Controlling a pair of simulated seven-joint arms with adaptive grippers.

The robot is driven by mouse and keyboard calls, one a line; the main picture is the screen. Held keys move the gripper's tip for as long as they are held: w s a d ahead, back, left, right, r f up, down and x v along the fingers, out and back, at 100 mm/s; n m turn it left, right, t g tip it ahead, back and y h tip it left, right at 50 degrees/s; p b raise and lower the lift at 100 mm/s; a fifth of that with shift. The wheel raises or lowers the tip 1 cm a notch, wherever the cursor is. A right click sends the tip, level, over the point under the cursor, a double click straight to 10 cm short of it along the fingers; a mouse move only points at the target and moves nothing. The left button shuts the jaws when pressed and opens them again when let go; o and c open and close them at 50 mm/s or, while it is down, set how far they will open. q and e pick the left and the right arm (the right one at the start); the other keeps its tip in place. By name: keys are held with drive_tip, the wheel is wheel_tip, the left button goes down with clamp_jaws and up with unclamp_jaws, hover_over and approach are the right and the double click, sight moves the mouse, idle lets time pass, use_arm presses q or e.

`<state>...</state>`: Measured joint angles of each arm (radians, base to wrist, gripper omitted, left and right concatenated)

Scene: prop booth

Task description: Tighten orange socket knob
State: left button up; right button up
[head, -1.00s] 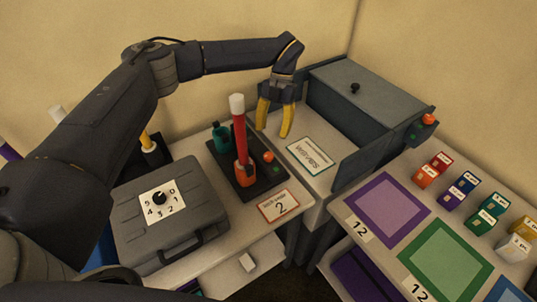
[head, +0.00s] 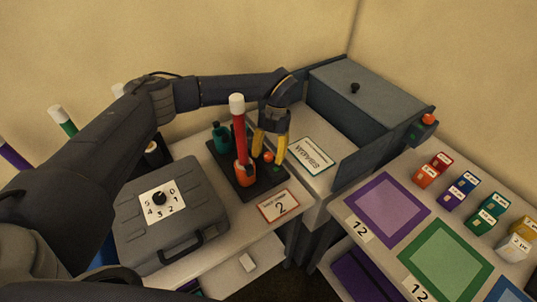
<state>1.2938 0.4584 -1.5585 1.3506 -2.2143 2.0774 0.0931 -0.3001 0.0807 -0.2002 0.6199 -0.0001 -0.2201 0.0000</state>
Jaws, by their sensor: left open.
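The orange socket (head: 244,173) stands on a black base (head: 262,188) and holds an upright red stick (head: 239,135) with a white top. A small orange knob (head: 268,157) sits on the same base, to the right of the red stick. My left gripper (head: 267,158) points down with its yellow fingers open. The fingers are on either side of the knob in the picture, with a gap showing; I cannot tell if either touches it. A teal socket (head: 221,137) stands at the back of the base, empty as far as I see. My right gripper is not in view.
A grey case (head: 172,215) with a numbered dial (head: 160,198) stands left of the base.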

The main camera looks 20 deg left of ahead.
use_arm(q)
drive_tip(key=shift+c, duration=0.3)
clamp_jaws()
drive_tip(key=shift+s+m+y, duration=0.1)
drive_tip(key=shift+m+y, duration=0.4)
drive_tip(key=shift+m, duration=0.8)
drive_tip(key=shift+o, duration=0.3)
unclamp_jaws()
drive_tip(key=v, duration=1.2)
